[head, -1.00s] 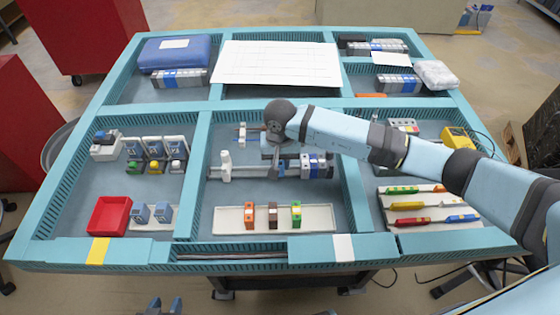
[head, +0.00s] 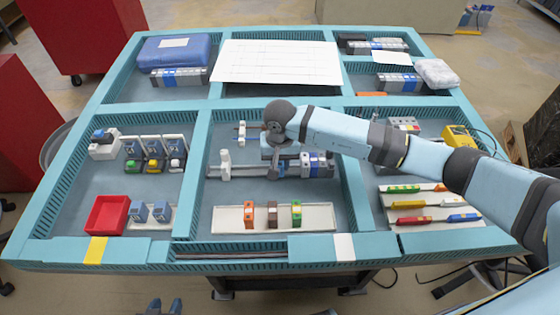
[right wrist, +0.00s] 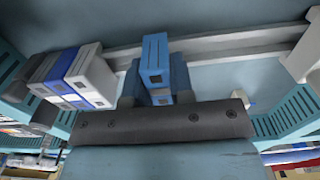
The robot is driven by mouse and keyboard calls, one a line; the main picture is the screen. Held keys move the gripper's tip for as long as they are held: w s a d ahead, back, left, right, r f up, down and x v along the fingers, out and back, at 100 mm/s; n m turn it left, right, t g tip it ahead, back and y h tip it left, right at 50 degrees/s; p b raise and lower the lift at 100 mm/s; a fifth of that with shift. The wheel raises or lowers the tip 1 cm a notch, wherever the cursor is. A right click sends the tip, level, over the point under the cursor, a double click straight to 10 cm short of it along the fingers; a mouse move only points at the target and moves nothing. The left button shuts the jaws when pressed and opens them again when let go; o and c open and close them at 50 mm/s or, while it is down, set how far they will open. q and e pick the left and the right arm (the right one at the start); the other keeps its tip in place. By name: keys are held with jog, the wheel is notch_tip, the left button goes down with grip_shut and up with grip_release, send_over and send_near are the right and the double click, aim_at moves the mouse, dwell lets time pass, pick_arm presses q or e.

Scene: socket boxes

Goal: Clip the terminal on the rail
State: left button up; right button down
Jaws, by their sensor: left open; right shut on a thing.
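My right gripper (right wrist: 153,88) is shut on a blue terminal (right wrist: 155,58), which stands between its two dark fingers. In the head view, my right gripper (head: 282,164) is over the middle compartment at the rail (head: 252,172), and its wrist hides the terminal. In the right wrist view, the grey rail (right wrist: 225,45) runs behind the terminal's upper part. I cannot tell whether they touch. White and blue terminals (right wrist: 70,72) sit on the rail to the left of the held one, with a gap. My left gripper (head: 165,305) is open and empty at the bottom edge of the head view.
A white end piece (head: 225,165) stands at the rail's left end. A white tray (head: 325,218) in front holds an orange, a brown and a green terminal. Teal dividers (head: 190,185) bound the compartment. A red bin (head: 107,214) is at the left.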

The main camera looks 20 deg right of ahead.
jog(key=shift+f, duration=0.3)
jog(key=c, duration=0.5)
grip_release()
jog(key=shift+r, duration=0.1)
jog(key=shift+r+p, duration=1.25)
jog(key=shift+r, duration=2.45)
